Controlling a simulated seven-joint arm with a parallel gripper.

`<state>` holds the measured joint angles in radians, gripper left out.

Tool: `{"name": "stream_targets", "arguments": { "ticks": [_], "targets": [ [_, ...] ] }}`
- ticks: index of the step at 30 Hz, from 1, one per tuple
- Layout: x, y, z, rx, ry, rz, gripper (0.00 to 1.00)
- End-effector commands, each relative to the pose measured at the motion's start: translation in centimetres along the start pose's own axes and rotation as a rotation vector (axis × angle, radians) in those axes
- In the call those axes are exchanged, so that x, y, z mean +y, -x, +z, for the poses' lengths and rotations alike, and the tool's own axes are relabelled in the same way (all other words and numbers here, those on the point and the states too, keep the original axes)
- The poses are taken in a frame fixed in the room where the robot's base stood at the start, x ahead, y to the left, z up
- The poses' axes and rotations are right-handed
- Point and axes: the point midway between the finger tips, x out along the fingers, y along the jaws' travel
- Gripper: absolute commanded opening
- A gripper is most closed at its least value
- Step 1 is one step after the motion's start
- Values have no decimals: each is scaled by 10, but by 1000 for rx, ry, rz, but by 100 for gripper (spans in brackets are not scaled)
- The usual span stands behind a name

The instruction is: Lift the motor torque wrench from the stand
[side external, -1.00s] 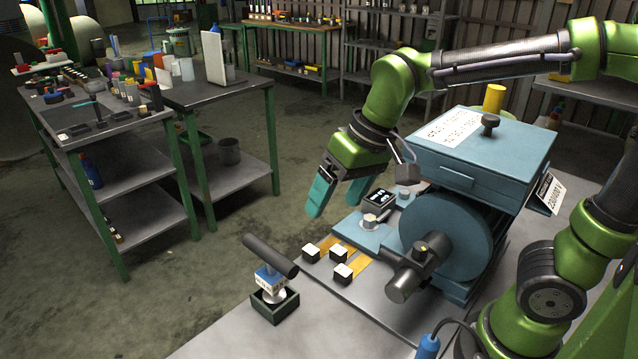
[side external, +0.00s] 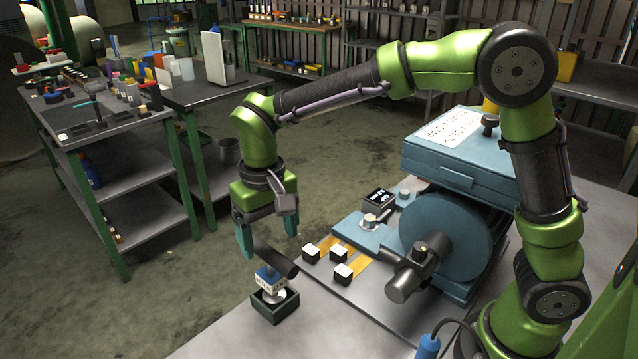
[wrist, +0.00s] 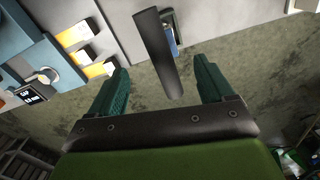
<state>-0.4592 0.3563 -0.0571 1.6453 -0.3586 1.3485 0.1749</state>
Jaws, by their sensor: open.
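The motor torque wrench (side external: 276,260) has a dark bar handle on top and a blue and white body. It stands upright in a small dark square stand (side external: 275,306) at the near corner of the grey table. My gripper (side external: 268,250) is open, its teal fingers pointing down just above and around the wrench's handle. In the wrist view, the dark handle (wrist: 158,50) lies between the open fingers of my gripper (wrist: 165,85), apart from both. The wrench's lower body is mostly hidden there.
A blue machine (side external: 450,235) with a large disc and a box on top stands to the right on the table. Several small black and white blocks (side external: 338,251) lie on yellow strips beside the stand.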

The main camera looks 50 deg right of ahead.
Motion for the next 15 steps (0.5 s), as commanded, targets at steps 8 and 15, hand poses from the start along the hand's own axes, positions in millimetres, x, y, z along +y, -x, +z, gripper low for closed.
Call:
{"name": "stream_targets", "arguments": {
  "ticks": [8, 15],
  "targets": [
    [0, -34, 0, 1, 1, 0, 81],
    [-3, -62, -1, -3, 1, 2, 81]
  ]
}}
